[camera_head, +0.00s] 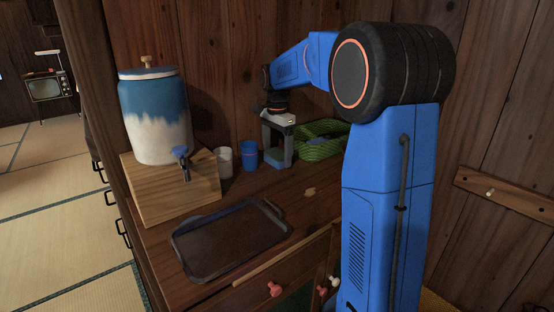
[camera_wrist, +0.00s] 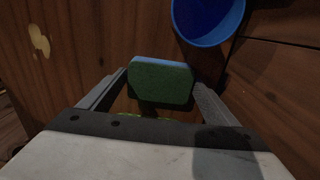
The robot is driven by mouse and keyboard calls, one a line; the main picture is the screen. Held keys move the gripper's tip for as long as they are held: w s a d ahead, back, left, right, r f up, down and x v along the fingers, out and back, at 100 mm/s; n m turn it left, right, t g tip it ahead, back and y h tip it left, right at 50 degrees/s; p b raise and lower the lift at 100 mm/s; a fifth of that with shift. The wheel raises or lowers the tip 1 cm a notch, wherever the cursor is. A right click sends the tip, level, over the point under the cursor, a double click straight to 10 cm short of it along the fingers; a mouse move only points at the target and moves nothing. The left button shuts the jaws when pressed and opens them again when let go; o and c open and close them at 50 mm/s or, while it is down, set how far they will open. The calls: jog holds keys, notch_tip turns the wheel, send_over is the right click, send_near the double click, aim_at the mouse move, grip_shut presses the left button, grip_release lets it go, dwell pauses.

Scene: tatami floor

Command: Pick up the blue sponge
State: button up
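The sponge (camera_wrist: 160,82) is a small block with a green face toward the wrist camera and a light blue layer along its upper edge. It stands on the wooden counter between the two fingers of my gripper (camera_wrist: 160,78), one finger on each side. The fingers are apart and close to the sponge's ends; I cannot tell whether they touch it. In the head view my gripper (camera_head: 277,163) points down at the counter between the blue cup and the green basket.
A blue cup (camera_head: 249,155) stands just left of my gripper and shows close by in the wrist view (camera_wrist: 208,22). A white cup (camera_head: 223,162), a dispenser (camera_head: 155,115) on a wooden box, a green basket (camera_head: 320,147) and a dark tray (camera_head: 230,240) share the counter (camera_head: 300,210).

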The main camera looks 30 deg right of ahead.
aim_at(277, 153)
jog(key=c, duration=0.7)
notch_tip(277, 153, up, 10)
jog(key=shift+r, duration=0.1)
